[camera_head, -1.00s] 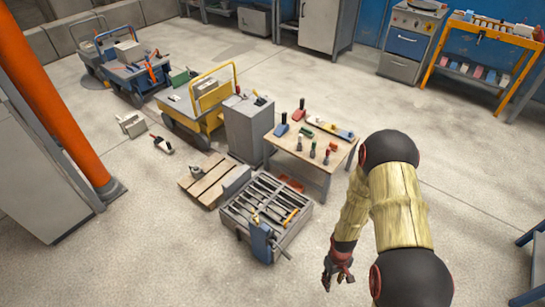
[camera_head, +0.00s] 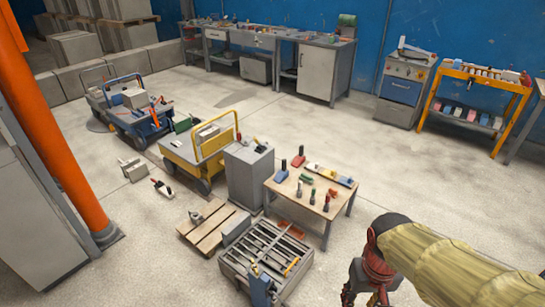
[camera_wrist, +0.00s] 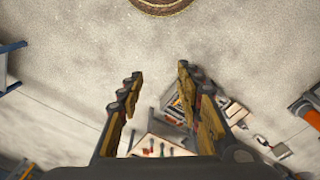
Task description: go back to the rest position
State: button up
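My gripper (camera_head: 372,282) is at the lower right of the head view, at the end of my arm, to the right of the metal mould with bars (camera_head: 268,252) and in front of the small wooden table (camera_head: 285,198). In the wrist view my gripper (camera_wrist: 156,85) shows its two fingers wide apart with nothing between their tips. The gripper is open and empty. Part of my arm covers the lower right corner of the head view.
A wooden pallet (camera_head: 212,228) and a grey cabinet (camera_head: 248,178) stand left of the table. A yellow cart (camera_head: 192,152), a blue cart (camera_head: 130,112) and an orange pillar (camera_head: 50,130) are further left. Open concrete floor (camera_head: 350,130) lies behind the table.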

notch_tip(320, 180, up, 15)
jog(key=s+a+t+p, duration=0.1)
jog(key=s+t, duration=0.1)
jog(key=t, duration=0.3)
jog(key=shift+s+a+f, duration=0.15)
jog(key=shift+s+a, duration=0.1)
